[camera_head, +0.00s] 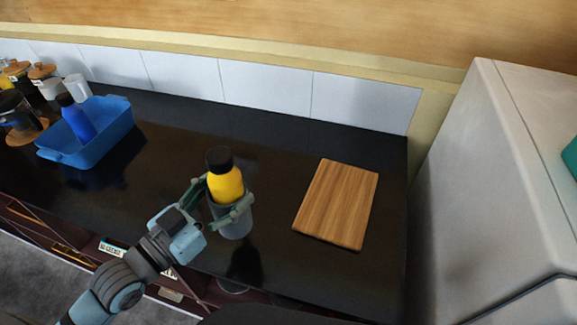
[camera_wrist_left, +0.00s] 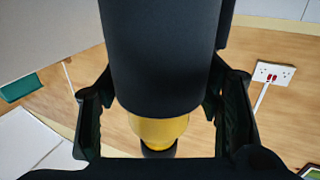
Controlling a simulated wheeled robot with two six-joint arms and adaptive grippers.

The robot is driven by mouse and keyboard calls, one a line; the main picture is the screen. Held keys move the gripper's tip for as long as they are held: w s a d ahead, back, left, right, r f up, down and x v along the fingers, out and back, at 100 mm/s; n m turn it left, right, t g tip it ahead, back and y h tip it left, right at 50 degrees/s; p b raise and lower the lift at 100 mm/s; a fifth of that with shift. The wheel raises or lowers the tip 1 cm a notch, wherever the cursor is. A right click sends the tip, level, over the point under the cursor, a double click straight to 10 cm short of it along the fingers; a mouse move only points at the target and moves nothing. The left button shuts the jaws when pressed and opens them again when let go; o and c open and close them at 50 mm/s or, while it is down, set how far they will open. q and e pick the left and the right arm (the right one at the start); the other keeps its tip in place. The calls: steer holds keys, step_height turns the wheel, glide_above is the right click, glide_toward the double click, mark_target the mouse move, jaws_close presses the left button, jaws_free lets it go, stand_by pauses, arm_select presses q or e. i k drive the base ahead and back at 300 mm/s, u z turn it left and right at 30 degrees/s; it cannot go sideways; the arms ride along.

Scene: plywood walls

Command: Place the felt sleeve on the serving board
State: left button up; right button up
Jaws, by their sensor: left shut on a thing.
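The felt sleeve (camera_head: 234,222) is a dark grey cylinder around the lower part of a yellow bottle (camera_head: 226,184) with a black cap. My left gripper (camera_head: 225,200) is shut on the sleeve, one finger on each side, and the bottle stands upright in it. In the left wrist view the sleeve (camera_wrist_left: 165,55) fills the space between the fingers, with the yellow bottle (camera_wrist_left: 160,130) sticking out below. I cannot tell for sure whether the sleeve's bottom is clear of the counter. The wooden serving board (camera_head: 338,205) lies flat and bare to the right, apart from the sleeve. My right gripper is out of view.
A blue tub (camera_head: 113,135) with a blue bottle (camera_head: 76,118) in it stands at the left, beside jars and a white mug (camera_head: 77,88). A tall grey cabinet (camera_head: 480,170) bounds the right. The black counter (camera_head: 278,165) is clear between the sleeve and the board.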

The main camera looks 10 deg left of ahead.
mark_target(339, 197)
steer(key=k, duration=0.5)
steer(key=u, duration=1.8)
steer(key=k, duration=1.2)
steer(key=z, duration=2.15)
steer(key=i, duration=0.55)
